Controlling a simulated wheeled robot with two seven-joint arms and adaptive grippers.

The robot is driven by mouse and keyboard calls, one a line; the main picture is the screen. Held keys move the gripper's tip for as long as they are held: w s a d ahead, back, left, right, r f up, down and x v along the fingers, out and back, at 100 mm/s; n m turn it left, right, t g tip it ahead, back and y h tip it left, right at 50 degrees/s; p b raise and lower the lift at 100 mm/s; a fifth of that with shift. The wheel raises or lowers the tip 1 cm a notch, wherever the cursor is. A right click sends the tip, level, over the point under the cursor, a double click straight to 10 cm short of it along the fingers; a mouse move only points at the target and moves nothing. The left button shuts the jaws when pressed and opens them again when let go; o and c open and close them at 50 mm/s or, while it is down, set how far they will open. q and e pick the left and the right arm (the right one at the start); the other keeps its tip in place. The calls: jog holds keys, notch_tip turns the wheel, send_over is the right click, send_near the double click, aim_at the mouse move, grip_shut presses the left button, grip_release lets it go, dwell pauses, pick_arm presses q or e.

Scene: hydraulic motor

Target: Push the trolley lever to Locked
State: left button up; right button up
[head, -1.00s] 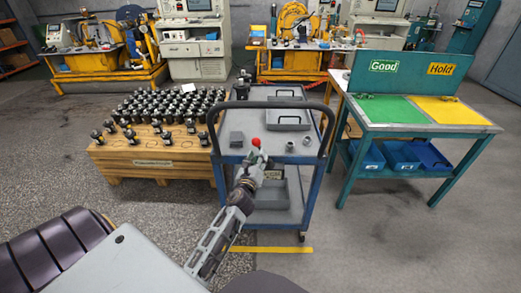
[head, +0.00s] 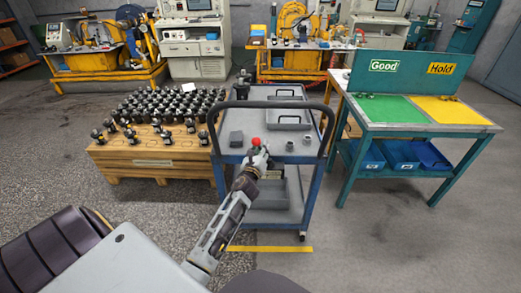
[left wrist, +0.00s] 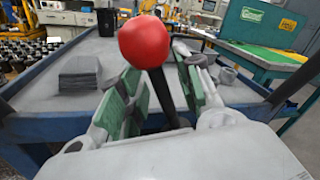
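The trolley (head: 232,158) is a blue-framed cart with grey shelves and a dark push handle. Its lever shows as a red ball knob (head: 256,142) at the near edge of the top shelf. In the left wrist view the red ball (left wrist: 144,42) sits on a black rod (left wrist: 164,98). My left gripper (head: 259,157) is at the lever, just below the knob in the head view. Its green-padded fingers (left wrist: 160,95) stand apart on either side of the rod. I cannot tell whether either pad touches it. No Locked marking is readable. My right gripper is out of view.
The top shelf holds a grey block (head: 236,139), a grey tray (head: 290,122) and small rings (head: 290,146). A wooden pallet (head: 150,165) of dark parts stands left. A green table (head: 400,112) with Good and Hold signs stands right. Floor (head: 375,240) at front right is clear.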

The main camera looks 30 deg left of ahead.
pick_arm(q)
jog(key=shift+c, duration=0.4)
grip_shut()
jog(key=shift+w+r, duration=0.15)
